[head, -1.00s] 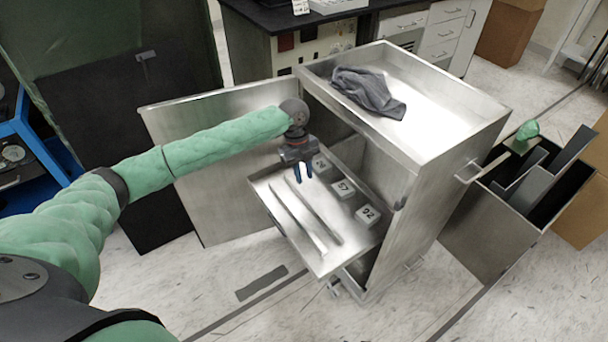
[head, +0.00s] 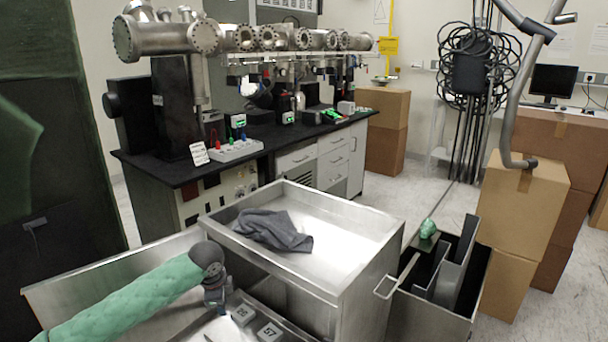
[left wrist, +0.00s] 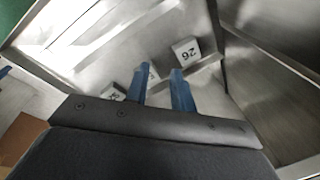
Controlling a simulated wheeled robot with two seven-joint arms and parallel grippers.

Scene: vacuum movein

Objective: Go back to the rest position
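My left arm reaches in from the lower left of the head view. Its gripper (head: 219,307) hangs over the pulled-out lower drawer (head: 188,322) of the steel cart, beside the block marked 26 (head: 244,314). The block marked 57 (head: 269,331) lies next to it. In the left wrist view the blue fingers (left wrist: 163,74) stand apart with nothing held between them. The 26 block (left wrist: 186,50) lies beyond the fingertips, and other blocks are partly hidden by the fingers and gripper body. My right gripper is not in view.
The steel cart's top tray (head: 345,236) holds a grey cloth (head: 272,230). A metal bin (head: 405,312) with a green object (head: 428,229) stands right. Behind are a black-topped bench (head: 150,162) and cardboard boxes (head: 515,200).

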